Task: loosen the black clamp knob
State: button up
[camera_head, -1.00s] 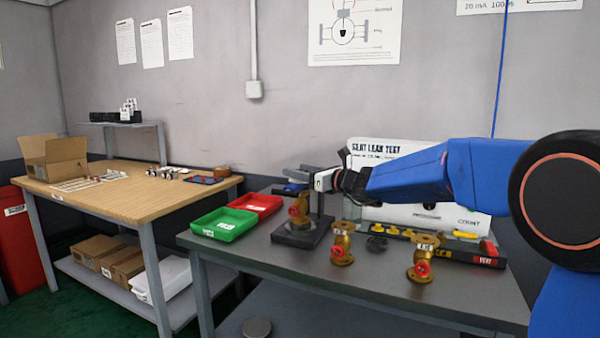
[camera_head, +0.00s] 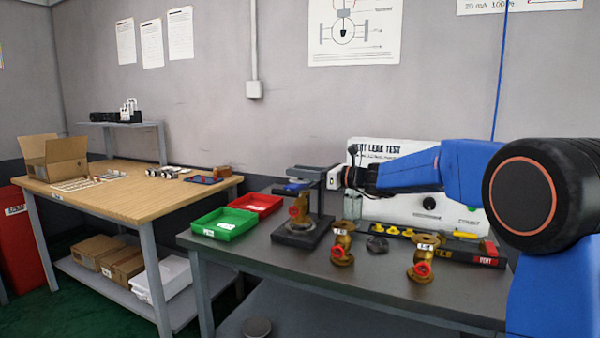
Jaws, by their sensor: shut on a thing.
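The clamp fixture (camera_head: 316,204) stands on a dark base plate at the left part of the grey bench. A brass valve body (camera_head: 298,210) with a red port sits upright in it, under a blue part (camera_head: 293,186). My gripper (camera_head: 333,179) reaches in from the right, level with the top of the fixture, and is shut at the fixture's right side. The black clamp knob cannot be made out; it appears hidden between my fingers. Whether it has turned cannot be told.
Green (camera_head: 225,223) and red (camera_head: 258,203) trays lie left. A white leak test panel (camera_head: 400,210) stands behind.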

jog(key=n+g, duration=0.1)
jog(key=g, duration=0.1)
jog(key=n+g+y, duration=0.1)
jog(key=n+g, duration=0.1)
jog(key=g, duration=0.1)
jog(key=shift+w+n+g, duration=0.1)
jog(key=shift+n+g, duration=2)
jog(key=shift+g, duration=1)
jog(key=o, duration=1.1)
jog(key=shift+c, duration=0.2)
notch_tip(320, 180, up, 10)
